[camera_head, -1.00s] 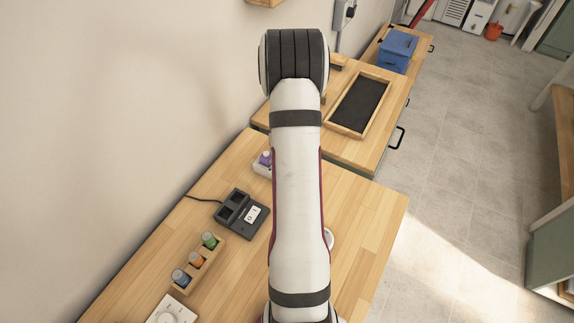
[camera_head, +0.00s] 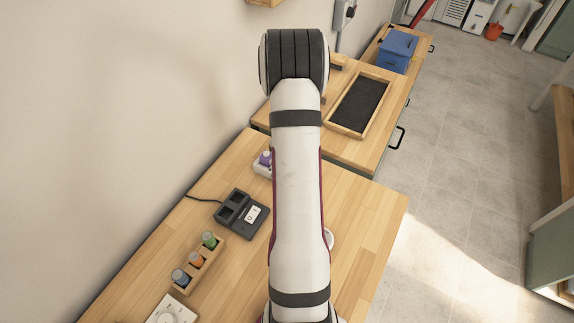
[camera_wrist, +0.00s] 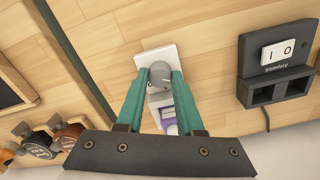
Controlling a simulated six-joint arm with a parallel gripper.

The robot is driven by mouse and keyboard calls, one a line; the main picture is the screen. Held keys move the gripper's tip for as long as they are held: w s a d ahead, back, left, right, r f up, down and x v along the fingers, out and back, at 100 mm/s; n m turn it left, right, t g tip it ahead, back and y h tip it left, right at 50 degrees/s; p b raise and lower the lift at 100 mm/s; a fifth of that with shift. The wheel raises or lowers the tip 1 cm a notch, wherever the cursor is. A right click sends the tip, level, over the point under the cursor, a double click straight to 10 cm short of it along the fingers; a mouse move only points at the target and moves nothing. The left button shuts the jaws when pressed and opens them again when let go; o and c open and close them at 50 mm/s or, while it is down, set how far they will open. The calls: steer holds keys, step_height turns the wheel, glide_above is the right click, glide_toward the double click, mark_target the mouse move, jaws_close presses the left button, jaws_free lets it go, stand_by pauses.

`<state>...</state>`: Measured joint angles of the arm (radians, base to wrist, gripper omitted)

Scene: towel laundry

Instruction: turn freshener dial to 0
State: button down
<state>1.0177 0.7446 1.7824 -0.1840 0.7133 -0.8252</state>
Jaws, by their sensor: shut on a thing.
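In the wrist view, a rounded grey dial (camera_wrist: 160,72) sits on a white base (camera_wrist: 146,58) on the wooden table. A purple and white bottle (camera_wrist: 169,116) is in line behind it, partly hidden by my gripper. The bottle also shows in the head view (camera_head: 265,158), left of my arm, which hides the dial there. My gripper (camera_wrist: 163,76) has its teal fingers on either side of the dial, shut on it. No readable marking shows on the dial, so its setting cannot be told.
A wooden rack (camera_head: 190,280) holds small bottles. A white box with a knob (camera_head: 172,312) is at the bottom. A black-lined tray (camera_head: 368,130) lies on the farther table.

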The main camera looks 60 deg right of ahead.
steer(key=c, duration=0.8)
jaws_free()
steer(key=shift+c, duration=0.2)
step_height(320, 180, up, 16)
steer(key=shift+f, duration=0.15)
